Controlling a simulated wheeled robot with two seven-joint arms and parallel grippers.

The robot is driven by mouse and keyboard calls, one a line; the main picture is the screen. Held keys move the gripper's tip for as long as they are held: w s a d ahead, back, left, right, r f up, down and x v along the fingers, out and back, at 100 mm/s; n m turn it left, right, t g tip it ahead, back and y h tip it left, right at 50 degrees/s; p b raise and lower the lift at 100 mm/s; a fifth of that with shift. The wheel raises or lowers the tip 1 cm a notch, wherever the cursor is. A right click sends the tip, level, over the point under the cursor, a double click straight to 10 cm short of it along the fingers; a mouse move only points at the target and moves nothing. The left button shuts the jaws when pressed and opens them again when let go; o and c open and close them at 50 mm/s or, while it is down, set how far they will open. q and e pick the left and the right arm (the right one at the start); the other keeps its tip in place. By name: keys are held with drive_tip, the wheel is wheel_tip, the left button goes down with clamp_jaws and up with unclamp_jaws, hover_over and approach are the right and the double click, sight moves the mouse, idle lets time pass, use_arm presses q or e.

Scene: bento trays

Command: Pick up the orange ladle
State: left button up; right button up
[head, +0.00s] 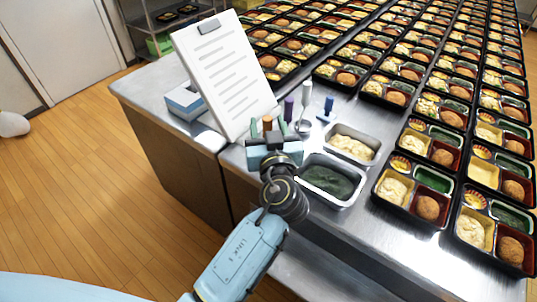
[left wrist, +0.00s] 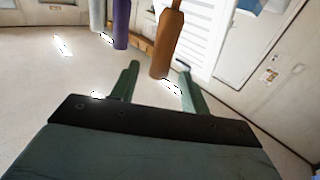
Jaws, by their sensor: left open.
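The orange ladle's handle (head: 267,123) stands upright over the counter's left part in the head view. In the left wrist view the orange-brown handle (left wrist: 170,35) hangs down from the top edge, with its lower end between the fingertips. My left gripper (head: 268,128) is open, its green fingers on either side of the handle; it also shows in the left wrist view (left wrist: 159,67). I cannot tell whether a finger touches the handle. The ladle's bowl is hidden. My right gripper is not in view.
A purple handle (head: 288,108), a grey one (head: 306,94) and a blue one (head: 328,106) stand to the right. A clipboard (head: 222,75) leans behind. Metal pans of green food (head: 346,204) and pale food (head: 374,159) are close by. Many bento trays (head: 407,211) fill the right.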

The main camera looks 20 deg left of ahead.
sight(266, 116)
use_arm(q)
drive_tip(key=x, duration=0.4)
drive_tip(key=shift+w+f+p, duration=0.25)
drive_tip(key=shift+w+p, duration=0.1)
drive_tip(key=shift+p, duration=0.05)
clamp_jaws()
